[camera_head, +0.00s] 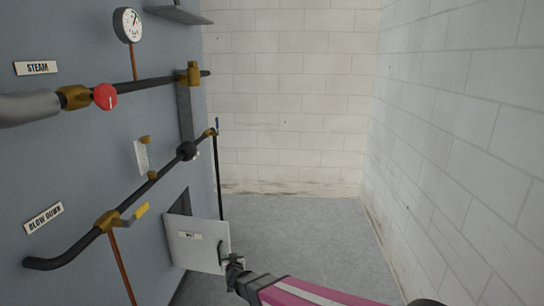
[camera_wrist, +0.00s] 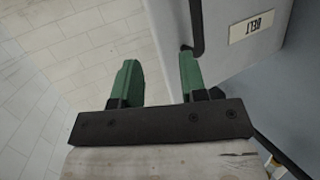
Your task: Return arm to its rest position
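My gripper (camera_head: 232,262) is at the end of my pink arm, low in the head view, right by the open white panel door (camera_head: 200,243). In the wrist view my gripper (camera_wrist: 158,65) has two green fingers spread wide apart with nothing between them. The door's black handle (camera_wrist: 197,25) shows just beyond the tip of the right finger; I cannot tell if they touch. The door (camera_wrist: 255,55) carries a "BELT" label (camera_wrist: 251,27). In the head view my gripper partly covers the lower end of the handle (camera_head: 220,249).
The blue-grey machine wall (camera_head: 60,155) on the left carries a gauge (camera_head: 128,25), a red knob (camera_head: 105,97), a yellow-handled valve (camera_head: 133,214) and pipes. A block wall (camera_head: 470,150) stands at right, another (camera_head: 290,100) behind. The floor (camera_head: 300,235) between is clear.

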